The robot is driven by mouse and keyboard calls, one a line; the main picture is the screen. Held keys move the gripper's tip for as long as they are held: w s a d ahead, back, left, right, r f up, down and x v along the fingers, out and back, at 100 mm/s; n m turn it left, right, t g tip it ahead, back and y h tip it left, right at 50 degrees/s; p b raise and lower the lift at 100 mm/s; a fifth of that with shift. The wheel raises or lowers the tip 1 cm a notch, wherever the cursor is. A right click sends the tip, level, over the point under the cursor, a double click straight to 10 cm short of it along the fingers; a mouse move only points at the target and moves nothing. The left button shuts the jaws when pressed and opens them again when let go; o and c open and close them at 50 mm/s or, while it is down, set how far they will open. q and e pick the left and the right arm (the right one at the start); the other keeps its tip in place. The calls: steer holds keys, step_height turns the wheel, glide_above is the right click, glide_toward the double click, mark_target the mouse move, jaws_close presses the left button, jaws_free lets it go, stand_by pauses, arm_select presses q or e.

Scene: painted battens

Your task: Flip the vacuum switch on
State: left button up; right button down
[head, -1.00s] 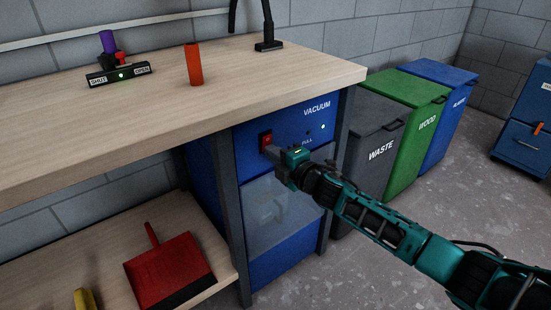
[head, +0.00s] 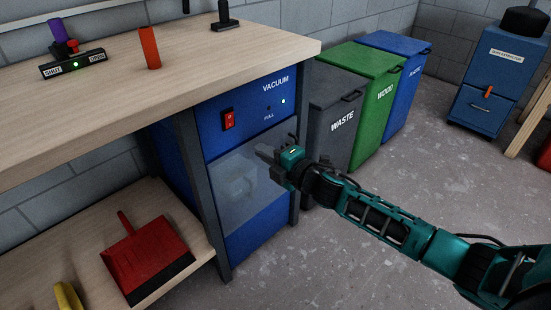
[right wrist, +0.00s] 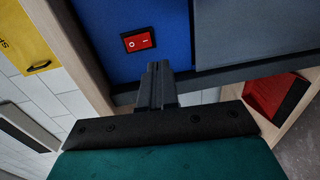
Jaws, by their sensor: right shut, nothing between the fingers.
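The vacuum is a blue cabinet (head: 205,95) under the bench, with a white VACUUM label. Its red rocker switch (head: 228,119) sits at the upper left of the front panel and is uncovered. In the right wrist view the switch (right wrist: 138,41) shows O and I marks just beyond the fingertips (right wrist: 158,68). I cannot tell which side is pressed. My left gripper is not in view.
The bench top (head: 200,60) overhangs the cabinet. Waste (head: 335,135), wood (head: 380,105) and blue (head: 408,85) bins stand to the right. A red dustpan (head: 148,258) lies on the lower shelf. An orange tube (head: 150,48) stands on the bench.

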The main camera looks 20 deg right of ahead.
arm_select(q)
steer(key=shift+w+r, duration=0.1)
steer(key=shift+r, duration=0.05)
arm_select(e)
steer(key=v, duration=0.3)
steer(key=shift+s+f, duration=0.15)
steer(key=shift+f, duration=0.2)
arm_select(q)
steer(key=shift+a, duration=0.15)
